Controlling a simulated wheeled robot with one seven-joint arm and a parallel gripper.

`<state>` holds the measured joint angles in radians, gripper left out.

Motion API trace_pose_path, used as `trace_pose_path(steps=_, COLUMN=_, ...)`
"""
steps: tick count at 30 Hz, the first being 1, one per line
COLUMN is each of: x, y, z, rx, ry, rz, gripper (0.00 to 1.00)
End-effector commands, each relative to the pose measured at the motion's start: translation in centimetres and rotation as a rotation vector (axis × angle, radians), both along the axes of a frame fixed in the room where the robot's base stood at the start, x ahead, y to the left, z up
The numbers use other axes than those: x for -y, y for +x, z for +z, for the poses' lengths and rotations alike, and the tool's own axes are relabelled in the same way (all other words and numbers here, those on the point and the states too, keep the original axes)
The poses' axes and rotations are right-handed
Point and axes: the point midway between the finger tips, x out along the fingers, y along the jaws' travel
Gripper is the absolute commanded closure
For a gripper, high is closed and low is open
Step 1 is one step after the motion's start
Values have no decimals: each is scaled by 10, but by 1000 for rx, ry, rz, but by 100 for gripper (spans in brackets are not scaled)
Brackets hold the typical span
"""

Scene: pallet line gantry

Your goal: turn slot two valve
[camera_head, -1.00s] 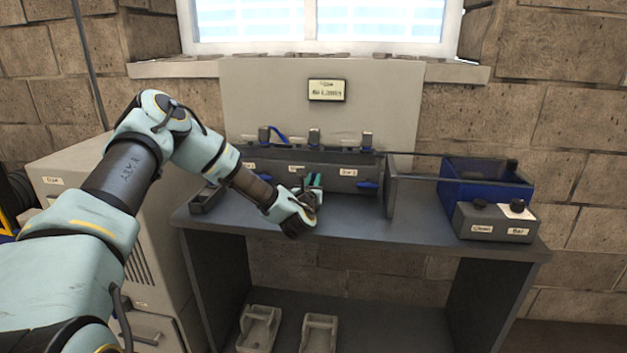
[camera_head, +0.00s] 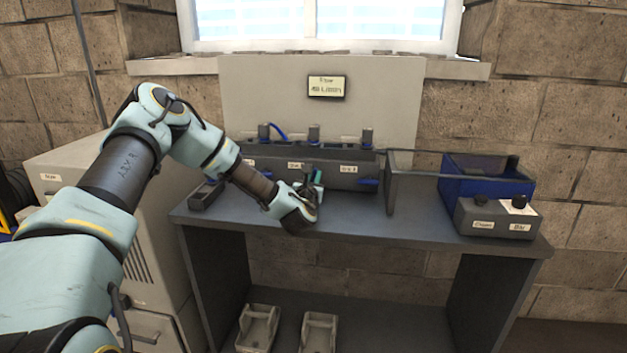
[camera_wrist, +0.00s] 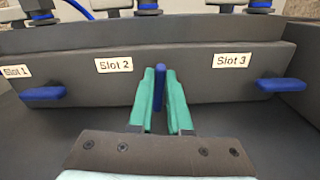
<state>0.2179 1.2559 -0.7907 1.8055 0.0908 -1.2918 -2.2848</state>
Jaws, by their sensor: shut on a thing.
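The slot two valve handle (camera_wrist: 160,87) is a blue lever on the front of the dark manifold, right of the "Slot 2" label (camera_wrist: 114,65). In the wrist view it stands upright, seen edge-on between the green fingers. My gripper (camera_wrist: 161,95) is shut on this handle, one finger on each side. In the head view my gripper (camera_head: 313,180) is at the middle of the manifold front (camera_head: 335,177) and hides the handle. The slot 1 handle (camera_wrist: 43,94) and slot 3 handle (camera_wrist: 287,85) lie level, pointing sideways.
Several dark fittings, one of them the right fitting (camera_head: 366,138), rise along the manifold's top. A grey upright plate (camera_head: 402,185) stands to the right, then a blue bin (camera_head: 465,185) and a grey button box (camera_head: 495,218). The bench front (camera_head: 370,228) is clear.

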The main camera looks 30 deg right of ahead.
Motion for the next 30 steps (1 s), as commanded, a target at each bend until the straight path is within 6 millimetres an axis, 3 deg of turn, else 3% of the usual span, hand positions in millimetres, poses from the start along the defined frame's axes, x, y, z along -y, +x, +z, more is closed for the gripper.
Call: trace_pose_path(steps=30, x=11, y=-8, z=-11, rx=569, ry=756, rz=0, gripper=100)
